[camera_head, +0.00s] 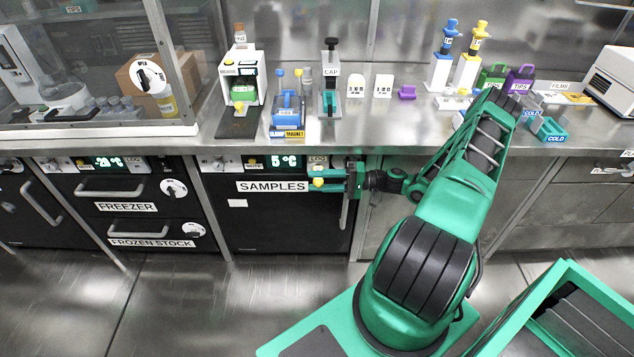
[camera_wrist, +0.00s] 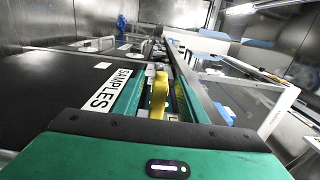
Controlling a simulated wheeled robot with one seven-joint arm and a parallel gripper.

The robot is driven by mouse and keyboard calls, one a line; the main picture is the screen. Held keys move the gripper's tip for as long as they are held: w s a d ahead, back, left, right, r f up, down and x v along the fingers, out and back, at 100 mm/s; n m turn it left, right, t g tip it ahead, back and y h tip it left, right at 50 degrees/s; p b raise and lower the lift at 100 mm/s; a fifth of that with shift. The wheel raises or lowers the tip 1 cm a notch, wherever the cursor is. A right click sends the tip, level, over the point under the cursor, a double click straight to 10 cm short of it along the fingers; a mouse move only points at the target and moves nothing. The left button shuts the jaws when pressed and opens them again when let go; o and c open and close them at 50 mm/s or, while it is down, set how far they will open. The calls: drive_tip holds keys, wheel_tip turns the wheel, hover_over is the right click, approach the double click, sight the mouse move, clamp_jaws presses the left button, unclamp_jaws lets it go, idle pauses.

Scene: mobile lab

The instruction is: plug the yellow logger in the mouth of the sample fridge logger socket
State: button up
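The sample fridge (camera_head: 275,215) is the black-fronted unit under the bench, with a SAMPLES label and a 5 °C display. Its LOG label (camera_head: 318,160) is at the right of the top panel. The socket mouth itself is not distinguishable; my gripper is just below the label. My gripper (camera_head: 318,180) points left across the fridge's upper right front, beside the SAMPLES label. The yellow logger (camera_wrist: 158,95) sits between its two green fingers, which appear shut on it. In the head view only a small yellow part (camera_head: 318,183) shows at the fingertips.
A vertical fridge handle (camera_head: 345,212) is close beside my gripper. The freezer (camera_head: 128,205) stands to the left. The steel bench edge (camera_head: 270,145) runs above my gripper, with a blue magnet rack (camera_head: 287,108) and other equipment on it. The floor before the fridge is clear.

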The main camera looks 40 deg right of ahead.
drive_tip(key=v, duration=1)
drive_tip(key=shift+s+d, duration=0.2)
drive_tip(key=shift+d, duration=0.15)
